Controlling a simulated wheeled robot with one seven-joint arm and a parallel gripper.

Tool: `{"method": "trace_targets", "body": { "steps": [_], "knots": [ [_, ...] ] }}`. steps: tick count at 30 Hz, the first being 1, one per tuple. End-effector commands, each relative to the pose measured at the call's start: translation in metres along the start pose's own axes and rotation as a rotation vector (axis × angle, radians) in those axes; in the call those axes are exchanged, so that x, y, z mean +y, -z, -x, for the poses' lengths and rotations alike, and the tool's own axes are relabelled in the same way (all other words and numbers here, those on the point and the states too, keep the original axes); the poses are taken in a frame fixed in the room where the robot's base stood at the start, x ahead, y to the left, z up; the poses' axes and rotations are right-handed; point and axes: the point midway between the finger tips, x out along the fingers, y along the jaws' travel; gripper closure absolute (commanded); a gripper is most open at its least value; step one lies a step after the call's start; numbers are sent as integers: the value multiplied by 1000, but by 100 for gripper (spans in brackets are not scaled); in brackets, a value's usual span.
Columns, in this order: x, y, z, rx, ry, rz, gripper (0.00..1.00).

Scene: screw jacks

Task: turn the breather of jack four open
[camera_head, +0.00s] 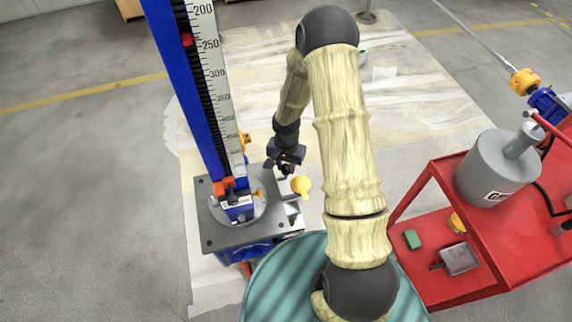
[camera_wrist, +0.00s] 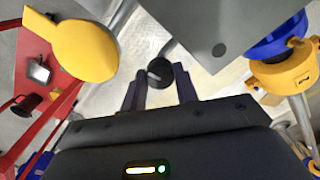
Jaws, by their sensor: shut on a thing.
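A jack with a grey flange plate (camera_head: 217,232), a blue column (camera_head: 185,90) and a white scale (camera_head: 214,75) stands left of my arm; I cannot read its number. My gripper (camera_head: 287,168) is at the right edge of the plate. In the wrist view, my gripper's (camera_wrist: 158,84) two fingers stand either side of a small round black knob with a pale bar, which looks like the breather (camera_wrist: 160,66). The fingers are shut on it at their tips. In the head view my gripper hides the knob. How far it is turned I cannot tell.
A yellow disc on a stem (camera_head: 301,186) is close to my gripper, and it looms large in the wrist view (camera_wrist: 85,50). A red cart (camera_head: 430,185) with a grey cylinder (camera_head: 490,170) stands at the right. A teal round top (camera_head: 285,285) is at the front.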

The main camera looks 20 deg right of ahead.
Motion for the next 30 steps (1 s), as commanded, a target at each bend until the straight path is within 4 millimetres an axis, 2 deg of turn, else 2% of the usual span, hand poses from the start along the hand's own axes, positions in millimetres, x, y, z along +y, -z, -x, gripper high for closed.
{"method": "trace_targets", "body": {
  "steps": [30],
  "knots": [
    [-1,1,2,4,1,934,93]
  ]
}}
